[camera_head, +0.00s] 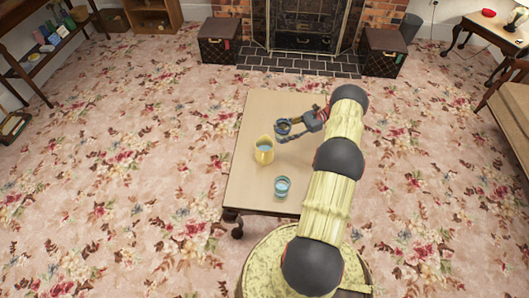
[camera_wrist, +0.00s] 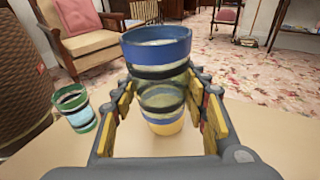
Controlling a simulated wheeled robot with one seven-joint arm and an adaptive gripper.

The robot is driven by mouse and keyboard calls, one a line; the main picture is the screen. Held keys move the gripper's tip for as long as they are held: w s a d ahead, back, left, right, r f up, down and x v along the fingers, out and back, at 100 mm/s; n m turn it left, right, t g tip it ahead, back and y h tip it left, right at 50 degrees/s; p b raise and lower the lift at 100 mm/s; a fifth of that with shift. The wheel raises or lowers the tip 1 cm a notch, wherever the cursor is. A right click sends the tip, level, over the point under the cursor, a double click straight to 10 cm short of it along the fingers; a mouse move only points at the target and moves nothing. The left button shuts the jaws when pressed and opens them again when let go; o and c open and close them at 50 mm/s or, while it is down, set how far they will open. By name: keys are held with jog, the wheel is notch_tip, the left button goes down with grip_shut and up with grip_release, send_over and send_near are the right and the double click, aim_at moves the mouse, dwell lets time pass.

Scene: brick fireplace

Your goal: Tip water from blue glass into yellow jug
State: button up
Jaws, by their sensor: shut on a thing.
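My gripper (camera_head: 287,130) is shut on the blue glass (camera_wrist: 156,48), whose blue rim and dark band show at the top middle of the wrist view. The glass looks roughly upright and raised above the table. The yellow jug (camera_head: 264,150) stands on the table, just left of and nearer than my gripper in the head view, with bluish water inside. Whether glass and jug touch, I cannot tell.
A green-rimmed glass (camera_wrist: 78,110) with water stands on the table to the left; it also shows near the table's front in the head view (camera_head: 282,187). The wooden table (camera_head: 248,190) is otherwise clear. A pink armchair (camera_wrist: 85,30) stands beyond.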

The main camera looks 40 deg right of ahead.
jog(key=shift+r+p, duration=0.7)
jog(key=shift+r, duration=0.85)
